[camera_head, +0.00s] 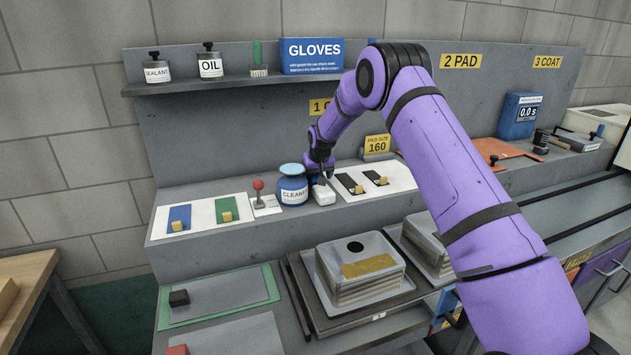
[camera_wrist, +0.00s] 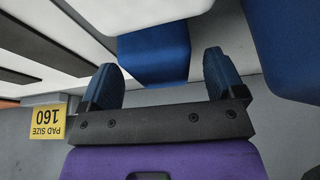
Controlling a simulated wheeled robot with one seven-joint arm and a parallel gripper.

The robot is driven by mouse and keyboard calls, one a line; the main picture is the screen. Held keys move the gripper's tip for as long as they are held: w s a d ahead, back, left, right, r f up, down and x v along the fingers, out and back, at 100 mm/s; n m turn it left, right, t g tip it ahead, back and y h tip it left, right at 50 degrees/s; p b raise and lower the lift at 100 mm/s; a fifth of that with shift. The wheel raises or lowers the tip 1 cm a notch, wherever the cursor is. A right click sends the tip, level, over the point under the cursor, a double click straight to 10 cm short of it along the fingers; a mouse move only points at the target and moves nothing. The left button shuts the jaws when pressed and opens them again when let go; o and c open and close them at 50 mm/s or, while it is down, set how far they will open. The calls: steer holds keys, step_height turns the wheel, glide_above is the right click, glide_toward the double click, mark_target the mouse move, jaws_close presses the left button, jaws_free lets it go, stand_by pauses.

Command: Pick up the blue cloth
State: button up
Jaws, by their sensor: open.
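A flat blue piece (camera_head: 179,214), which looks like the blue cloth, lies on the white board at the left with a small tan block on it. My gripper (camera_head: 322,181) is well to its right, low over the ledge beside the blue CLEANER jar. A small white block (camera_head: 324,196) sits just below my gripper. In the wrist view my gripper (camera_wrist: 162,78) is open, its two blue fingertips spread. A blue-faced block (camera_wrist: 153,55) shows between and beyond the fingertips. I cannot tell whether it is cloth or whether the fingers touch it.
The CLEANER jar (camera_head: 292,187) stands close to the left of my gripper. Dark strips on a white board (camera_head: 397,181) and the PAD SIZE sign (camera_head: 377,145) are to the right.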

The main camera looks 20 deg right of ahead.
steer(key=shift+x, duration=0.8)
steer(key=c, duration=1)
step_height(320, 180, up, 10)
steer(key=shift+r, duration=0.1)
